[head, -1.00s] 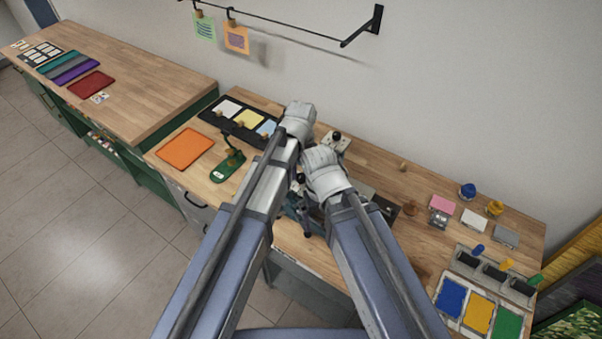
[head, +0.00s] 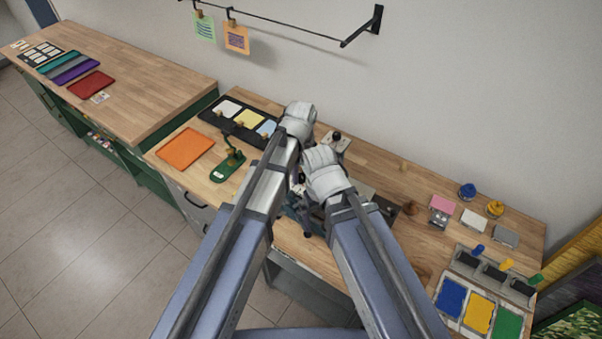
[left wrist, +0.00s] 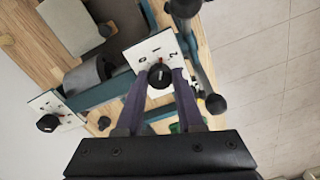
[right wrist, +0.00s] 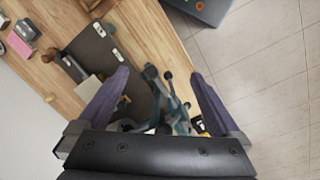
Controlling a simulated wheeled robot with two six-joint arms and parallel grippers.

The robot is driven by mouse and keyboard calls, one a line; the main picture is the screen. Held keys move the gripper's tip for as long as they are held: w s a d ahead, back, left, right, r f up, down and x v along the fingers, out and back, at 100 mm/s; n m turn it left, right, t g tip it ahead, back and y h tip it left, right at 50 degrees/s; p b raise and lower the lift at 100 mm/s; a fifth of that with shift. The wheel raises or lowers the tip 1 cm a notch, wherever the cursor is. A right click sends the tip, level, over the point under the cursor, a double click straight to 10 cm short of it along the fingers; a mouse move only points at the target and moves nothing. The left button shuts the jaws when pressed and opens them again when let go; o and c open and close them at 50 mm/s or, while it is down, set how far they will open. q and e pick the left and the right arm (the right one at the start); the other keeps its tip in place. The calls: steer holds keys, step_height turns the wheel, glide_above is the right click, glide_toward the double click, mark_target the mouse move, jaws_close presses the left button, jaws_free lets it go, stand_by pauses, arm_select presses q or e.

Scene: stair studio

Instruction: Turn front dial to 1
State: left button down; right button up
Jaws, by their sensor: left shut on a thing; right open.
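The front dial (left wrist: 160,77) is a black round knob on a white plate (left wrist: 140,52) with marks 0, 1 and 2, seen in the left wrist view. My left gripper (left wrist: 161,80) is shut on this knob, one dark finger on each side. A small light line shows on the knob, but I cannot tell surely which number it points at. A second black dial (left wrist: 48,123) on its own white plate is at the left, untouched. My right gripper (right wrist: 160,76) is open and empty above the teal machine (right wrist: 180,120). My arms hide most of the machine in the head view.
An orange sheet (head: 185,148) and a green stapler-like tool (head: 228,165) lie left of the machine. A black tray (head: 226,130) with coloured cards is behind them. Ink pads and paint trays (head: 478,312) fill the right end. My two arms are close together.

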mark_target(301, 176)
arm_select(q)
steer(key=shift+n, duration=1.2)
steer(key=c, duration=0.5)
jaws_free()
steer(key=shift+r, duration=0.1)
step_height(301, 176, up, 8)
steer(key=p, duration=0.8)
steer(key=shift+f, duration=0.2)
